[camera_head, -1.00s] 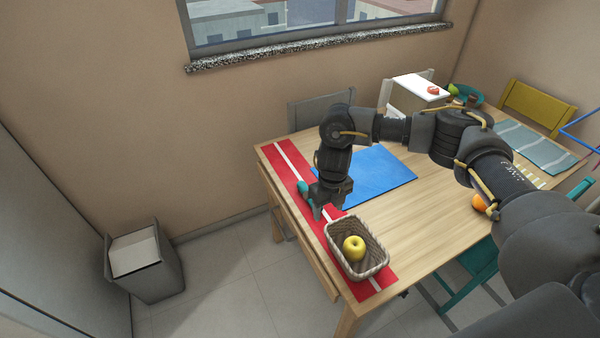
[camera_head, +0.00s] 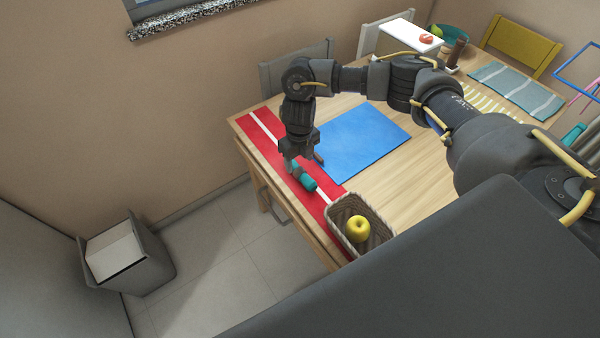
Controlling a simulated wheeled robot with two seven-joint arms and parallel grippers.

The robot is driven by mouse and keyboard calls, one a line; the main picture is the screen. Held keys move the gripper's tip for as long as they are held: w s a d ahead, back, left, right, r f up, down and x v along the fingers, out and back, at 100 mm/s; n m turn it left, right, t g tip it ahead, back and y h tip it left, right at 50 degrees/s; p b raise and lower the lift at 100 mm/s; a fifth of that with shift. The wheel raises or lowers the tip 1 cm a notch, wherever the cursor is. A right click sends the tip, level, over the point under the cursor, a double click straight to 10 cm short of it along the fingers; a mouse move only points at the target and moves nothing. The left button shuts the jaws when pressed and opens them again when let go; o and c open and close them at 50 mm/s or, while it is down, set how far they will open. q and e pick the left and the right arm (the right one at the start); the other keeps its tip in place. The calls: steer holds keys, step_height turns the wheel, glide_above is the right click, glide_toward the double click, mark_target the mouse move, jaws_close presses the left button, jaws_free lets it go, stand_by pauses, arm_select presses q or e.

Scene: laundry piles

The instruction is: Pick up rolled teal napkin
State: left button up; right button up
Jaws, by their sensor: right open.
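The rolled teal napkin (camera_head: 307,183) lies on the red runner with a white stripe (camera_head: 264,134), near the left end of the wooden table. My right gripper (camera_head: 303,164) points down over the napkin's far end, with its jaws open. The gripper hides part of the napkin, and I cannot tell whether a finger touches it. My left gripper is out of view.
A wicker basket (camera_head: 344,235) holding a yellow apple (camera_head: 358,229) stands just in front of the napkin. A blue mat (camera_head: 362,143) lies to the right. A grey chair (camera_head: 287,76) stands behind the table. A bin (camera_head: 150,258) stands on the floor at left.

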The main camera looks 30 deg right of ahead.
mark_target(301, 171)
steer(key=shift+w+f, duration=0.4)
steer(key=shift+f, duration=0.3)
steer(key=shift+s+d, duration=0.1)
steer(key=shift+s, duration=0.1)
steer(key=shift+s+f, duration=0.1)
steer(key=shift+s, duration=0.15)
step_height(301, 171, down, 4)
steer(key=shift+w+d+r+p, duration=0.1)
steer(key=shift+w+p, duration=0.05)
steer(key=shift+p, duration=0.7)
steer(key=shift+f, duration=0.5)
steer(key=c, duration=1.1)
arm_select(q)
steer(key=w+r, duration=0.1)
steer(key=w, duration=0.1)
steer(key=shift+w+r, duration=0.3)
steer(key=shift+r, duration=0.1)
arm_select(e)
steer(key=shift+r, duration=0.1)
